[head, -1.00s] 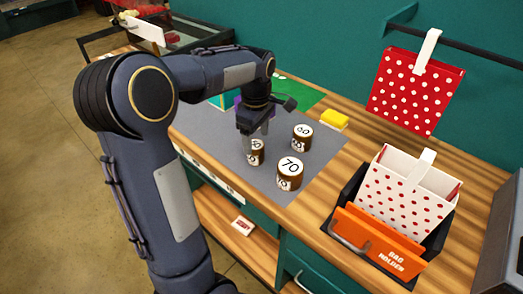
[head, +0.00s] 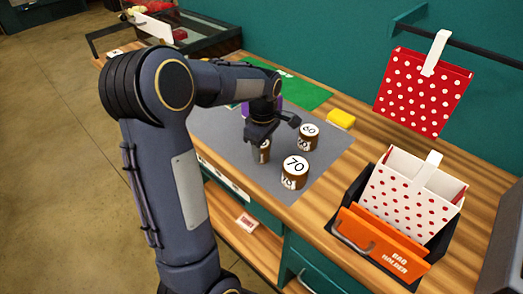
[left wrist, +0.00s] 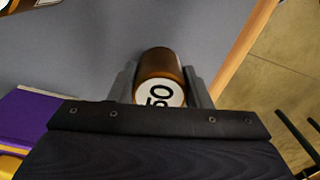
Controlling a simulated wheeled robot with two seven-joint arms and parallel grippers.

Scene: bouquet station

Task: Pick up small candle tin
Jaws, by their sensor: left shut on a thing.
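The small candle tin (head: 263,154) is brown with a white lid, and its lid reads 50 in the left wrist view (left wrist: 160,94). My left gripper (head: 262,147) comes down over it from above and is shut on it, one finger on each side. The gripper hides most of the lid in the head view. The tin is at or just above the grey mat (head: 225,135); I cannot tell if it touches. My right gripper is not in view.
A larger tin marked 70 (head: 295,171) stands close to the right, and a tin marked 60 (head: 308,138) stands behind. A yellow block (head: 341,119) is farther back. A bag holder (head: 385,243) with a white dotted bag (head: 408,195) stands at the right.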

